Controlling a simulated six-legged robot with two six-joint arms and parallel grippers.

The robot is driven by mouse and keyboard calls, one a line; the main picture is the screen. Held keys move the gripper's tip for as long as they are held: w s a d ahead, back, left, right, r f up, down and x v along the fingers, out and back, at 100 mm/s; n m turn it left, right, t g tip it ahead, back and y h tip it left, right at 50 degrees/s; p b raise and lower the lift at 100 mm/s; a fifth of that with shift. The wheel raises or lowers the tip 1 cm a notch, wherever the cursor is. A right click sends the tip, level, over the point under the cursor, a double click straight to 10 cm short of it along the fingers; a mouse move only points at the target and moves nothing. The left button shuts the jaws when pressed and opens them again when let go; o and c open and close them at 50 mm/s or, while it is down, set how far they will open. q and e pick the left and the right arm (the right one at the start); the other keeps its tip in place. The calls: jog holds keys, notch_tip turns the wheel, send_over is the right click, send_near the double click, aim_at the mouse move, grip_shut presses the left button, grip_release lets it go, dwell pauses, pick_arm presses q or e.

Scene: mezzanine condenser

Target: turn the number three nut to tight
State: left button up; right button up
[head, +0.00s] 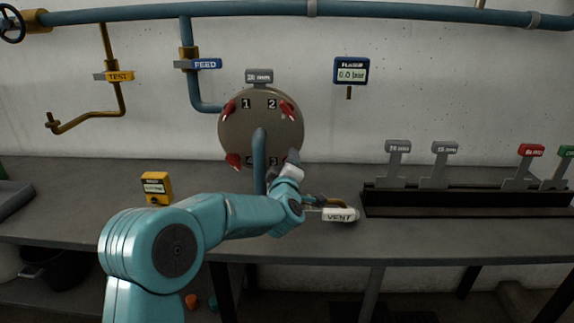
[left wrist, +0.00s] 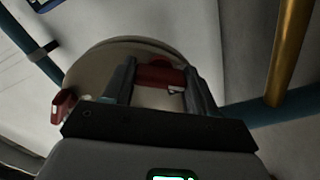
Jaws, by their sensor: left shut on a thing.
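The round brown flange (head: 236,130) stands upright on the wall side of the bench, with number labels 1 to 4 and red nuts around its edge. The 3 label (head: 273,161) is at the lower right, partly covered by my left arm. My left gripper (head: 292,157) is at that lower-right spot and hides the nut there in the head view. In the left wrist view, my left gripper (left wrist: 160,85) has its two fingers on either side of a red nut (left wrist: 158,74), the number three nut, and is shut on it. Another red nut (left wrist: 62,106) shows at the left there.
A white VENT tag (head: 340,215) lies right beside my left wrist. A dark rack (head: 465,204) with tagged tools stands at the right. A yellow meter (head: 157,188) stands at the left. A blue gauge (head: 351,71) hangs on the wall. A vertical pipe (head: 259,160) crosses the flange.

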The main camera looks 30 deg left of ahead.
dwell(0.3)
pick_arm(q)
jog(key=o, duration=1.1)
jog(key=shift+c, duration=0.2)
jog(key=b+v, duration=0.1)
jog(key=v, duration=1.5)
jog(key=shift+s, duration=0.25)
